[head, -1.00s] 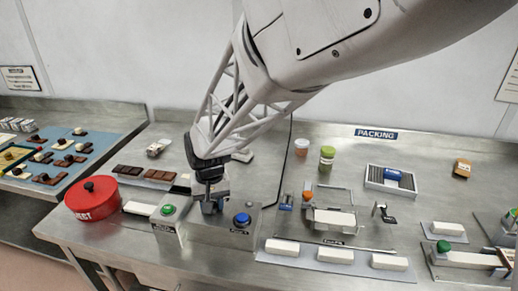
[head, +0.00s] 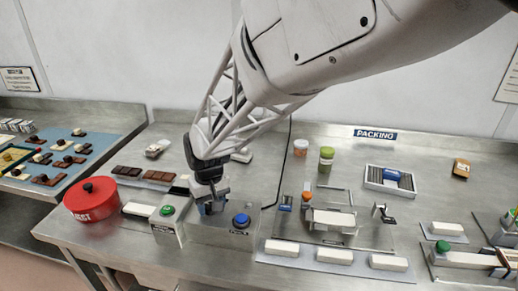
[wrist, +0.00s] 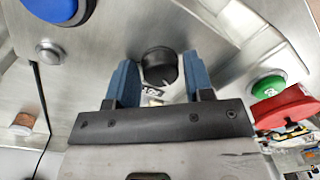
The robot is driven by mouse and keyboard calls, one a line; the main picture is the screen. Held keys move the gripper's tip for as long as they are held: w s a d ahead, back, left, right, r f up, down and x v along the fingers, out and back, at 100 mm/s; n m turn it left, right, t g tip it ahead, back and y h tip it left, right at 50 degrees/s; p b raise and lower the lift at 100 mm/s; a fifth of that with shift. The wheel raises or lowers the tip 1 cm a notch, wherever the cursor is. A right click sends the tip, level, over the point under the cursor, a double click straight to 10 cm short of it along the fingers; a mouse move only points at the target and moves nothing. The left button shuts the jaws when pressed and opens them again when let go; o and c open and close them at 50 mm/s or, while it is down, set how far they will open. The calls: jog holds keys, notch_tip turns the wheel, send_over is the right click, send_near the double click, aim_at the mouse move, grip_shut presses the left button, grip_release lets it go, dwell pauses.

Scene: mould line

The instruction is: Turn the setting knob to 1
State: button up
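The setting knob (wrist: 160,66) is a round black knob on a grey metal panel, in the wrist view. Small white markings show beside it, partly hidden by my gripper, and I cannot read its setting. My gripper (wrist: 160,78) is open, with one blue finger on each side of the knob and gaps between. Contact with the knob does not show. In the head view my gripper (head: 212,206) points down over the metal control box (head: 212,236) and hides the knob.
A blue button (head: 241,220) and a green button (head: 168,210) flank my gripper closely. A white block (head: 138,209) lies between pot and green button. Packing fixtures and white blocks (head: 334,256) lie to the right.

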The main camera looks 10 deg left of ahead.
aim_at(210, 206)
jog(key=shift+o, duration=1.1)
jog(key=shift+r, duration=0.1)
jog(key=shift+w+d+r, duration=0.1)
jog(key=shift+d+r, duration=0.05)
jog(key=shift+r, duration=3.65)
jog(key=shift+n, duration=0.3)
jog(key=shift+a+n, duration=0.25)
jog(key=shift+n, duration=1.25)
jog(key=shift+f, duration=0.15)
jog(key=shift+f, duration=3.75)
